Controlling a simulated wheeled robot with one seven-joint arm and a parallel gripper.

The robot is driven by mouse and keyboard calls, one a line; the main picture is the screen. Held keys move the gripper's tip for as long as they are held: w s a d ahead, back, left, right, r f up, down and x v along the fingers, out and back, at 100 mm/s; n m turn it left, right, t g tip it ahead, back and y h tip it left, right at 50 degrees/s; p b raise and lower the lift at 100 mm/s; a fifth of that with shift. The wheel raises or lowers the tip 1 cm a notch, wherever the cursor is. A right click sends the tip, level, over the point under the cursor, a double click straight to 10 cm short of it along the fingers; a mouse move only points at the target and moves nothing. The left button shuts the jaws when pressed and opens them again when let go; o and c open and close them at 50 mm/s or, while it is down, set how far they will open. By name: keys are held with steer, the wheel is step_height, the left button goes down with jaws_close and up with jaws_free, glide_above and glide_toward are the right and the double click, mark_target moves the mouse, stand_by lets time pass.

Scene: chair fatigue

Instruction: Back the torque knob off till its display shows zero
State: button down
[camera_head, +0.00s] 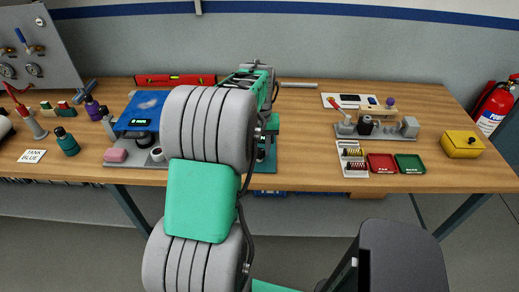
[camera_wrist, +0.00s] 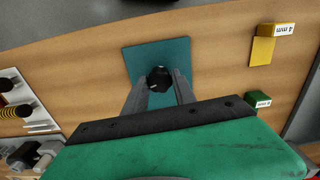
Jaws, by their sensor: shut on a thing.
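In the wrist view a black round knob (camera_wrist: 159,77) stands over a teal mat (camera_wrist: 143,56). My gripper (camera_wrist: 160,85) is shut on it, with one grey finger on each side. In the head view my arm hides the knob and the gripper; only part of the teal mat (camera_head: 265,166) shows beside the arm. I cannot see a display on the knob. A small dark screen with green digits (camera_head: 140,122) shows on a blue-topped device (camera_head: 142,106) left of my arm, too small to read.
A purple-capped bottle (camera_head: 92,108) and a teal bottle (camera_head: 67,142) stand at left. A grey fixture (camera_head: 409,127), red tray (camera_head: 381,163), green tray (camera_head: 409,164) and yellow box (camera_head: 461,144) stand at right. The table between my arm and the fixture is mostly clear.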

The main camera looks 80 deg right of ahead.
mark_target(260, 151)
steer(key=n, duration=0.4)
steer(key=shift+n, duration=0.4)
stand_by(0.4)
steer(key=c, duration=1)
jaws_free()
steer(key=shift+r, duration=0.1)
step_height(260, 151, up, 8)
steer(key=shift+f+b, duration=0.2)
steer(key=shift+b, duration=0.35)
